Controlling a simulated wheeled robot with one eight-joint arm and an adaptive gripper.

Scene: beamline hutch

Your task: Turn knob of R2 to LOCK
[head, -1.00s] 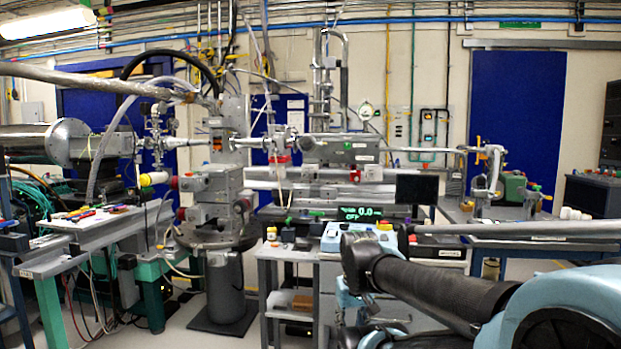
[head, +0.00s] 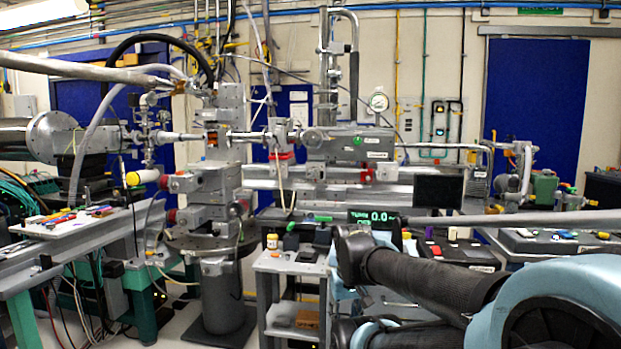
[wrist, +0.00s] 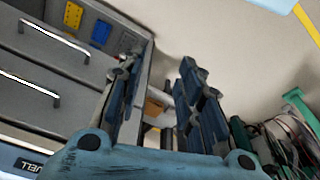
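I cannot make out a label R2 or a LOCK mark in either view, so I cannot tell which part is the R2 knob. Several small red and dark knob-like parts show on the beamline stages (head: 205,182) in the head view, too small to read. My gripper (wrist: 158,78) shows in the wrist view with its two dark blue fingers apart and nothing between them. It points past a grey drawer cabinet (wrist: 50,62) toward the floor. In the head view my arm crosses the lower right, and the gripper does not show there.
A small cart (head: 290,262) with bottles and small items stands ahead. A display (head: 374,218) reading 0.0 is behind my arm. A side bench (head: 75,228) with coloured tools is at left. A grey pedestal (head: 221,290) stands between bench and cart. Cables (wrist: 285,140) lie right in the wrist view.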

